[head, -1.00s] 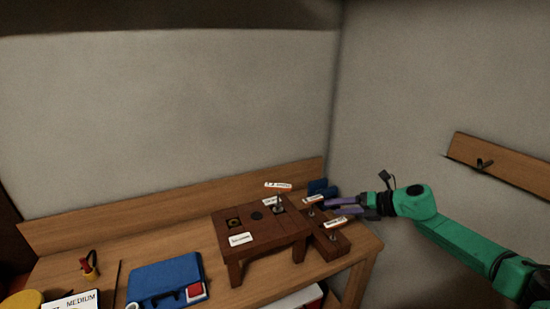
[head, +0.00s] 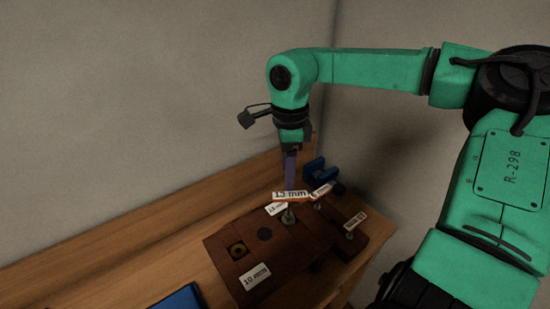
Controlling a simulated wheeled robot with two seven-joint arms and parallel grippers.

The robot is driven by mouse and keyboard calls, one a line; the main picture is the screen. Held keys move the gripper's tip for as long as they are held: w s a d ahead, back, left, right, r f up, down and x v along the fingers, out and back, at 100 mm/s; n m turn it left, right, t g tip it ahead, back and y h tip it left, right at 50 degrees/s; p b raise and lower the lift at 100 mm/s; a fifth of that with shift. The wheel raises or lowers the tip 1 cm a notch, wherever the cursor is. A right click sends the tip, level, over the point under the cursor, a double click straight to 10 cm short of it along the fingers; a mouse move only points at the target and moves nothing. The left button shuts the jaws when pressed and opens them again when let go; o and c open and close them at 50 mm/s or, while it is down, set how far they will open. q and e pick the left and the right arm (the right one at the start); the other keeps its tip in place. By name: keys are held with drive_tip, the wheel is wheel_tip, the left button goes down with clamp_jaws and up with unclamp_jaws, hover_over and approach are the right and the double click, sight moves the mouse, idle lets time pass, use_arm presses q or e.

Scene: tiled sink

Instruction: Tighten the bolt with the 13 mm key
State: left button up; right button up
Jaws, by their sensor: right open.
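The 13 mm key, with its white and orange label (head: 291,194), stands over the dark brown wooden block (head: 222,245). A grey metal piece (head: 288,216) shows below the label at the block's surface; I cannot tell whether it is the key's shaft or the bolt. My right gripper (head: 290,178) points down with purple fingers just behind and above the 13 mm label. It is open, but its fingertips are partly hidden by the label, and contact with the key cannot be told. My left gripper is not in view.
Two more labelled keys, one at the back (head: 322,190) and one at the right (head: 355,220), stand on the block's right-hand part. A 10 mm label (head: 255,276) lies on the block near a brass-coloured hole. A blue object (head: 318,171) stands behind. The wall is close behind the table.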

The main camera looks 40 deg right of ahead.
sight(290, 194)
drive_tip(key=s+f+b, duration=0.2)
drive_tip(key=f, duration=0.1)
drive_tip(key=shift+s+d+f+b, duration=0.1)
drive_tip(key=shift+s+f+b, duration=0.05)
drive_tip(key=shift+b, duration=0.15)
drive_tip(key=f+b, duration=0.1)
drive_tip(key=w+f+b, duration=0.1)
drive_tip(key=f, duration=0.1)
drive_tip(key=f+b, duration=0.1)
drive_tip(key=f, duration=0.1)
drive_tip(key=shift+w+b, duration=0.25)
drive_tip(key=shift+b, duration=0.05)
drive_tip(key=shift+s, duration=0.15)
drive_tip(key=shift+s+r, duration=0.1)
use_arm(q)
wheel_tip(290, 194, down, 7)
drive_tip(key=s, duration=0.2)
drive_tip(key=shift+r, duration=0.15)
use_arm(e)
clamp_jaws()
